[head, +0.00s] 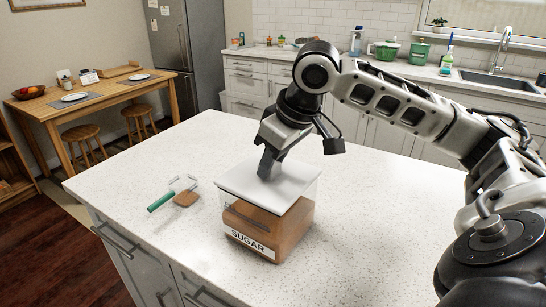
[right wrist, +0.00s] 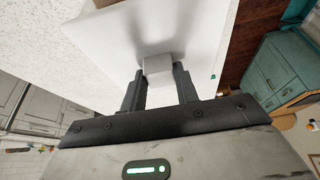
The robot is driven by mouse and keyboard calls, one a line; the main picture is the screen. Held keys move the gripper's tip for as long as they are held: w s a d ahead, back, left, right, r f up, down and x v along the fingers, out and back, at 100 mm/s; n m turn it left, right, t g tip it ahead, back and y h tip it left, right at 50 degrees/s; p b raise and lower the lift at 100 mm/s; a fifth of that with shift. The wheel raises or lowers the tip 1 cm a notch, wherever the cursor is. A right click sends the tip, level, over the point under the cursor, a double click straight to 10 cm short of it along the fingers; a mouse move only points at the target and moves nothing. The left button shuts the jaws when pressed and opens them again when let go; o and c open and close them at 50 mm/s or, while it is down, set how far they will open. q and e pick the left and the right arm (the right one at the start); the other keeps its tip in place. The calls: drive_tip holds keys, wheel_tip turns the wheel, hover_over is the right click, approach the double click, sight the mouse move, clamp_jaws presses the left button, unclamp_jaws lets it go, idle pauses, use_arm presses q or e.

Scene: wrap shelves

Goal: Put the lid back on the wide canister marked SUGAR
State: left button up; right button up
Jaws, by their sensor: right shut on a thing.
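The wide canister (head: 268,228), marked SUGAR on a white label, stands on the white speckled counter. It has clear upper walls and brown contents. The white square lid (head: 242,181) lies level at the top of the canister; I cannot tell whether it is fully seated. It also fills the upper part of the right wrist view (right wrist: 115,38). My right gripper (head: 268,170) comes down from above and is shut on the lid's square knob (right wrist: 158,64), which sits between both fingers. My left gripper is not in view.
The counter around the canister is otherwise clear. A wooden table (head: 60,105) with stools stands at the back left.

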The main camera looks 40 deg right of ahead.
drive_tip(key=shift+f, duration=0.25)
idle(0.5)
drive_tip(key=o, duration=1.7)
wheel_tip(320, 180, up, 3)
drive_tip(key=p, duration=0.3)
drive_tip(key=shift+f, duration=0.15)
drive_tip(key=shift+r+p, duration=0.4)
drive_tip(key=shift+r, duration=1.8)
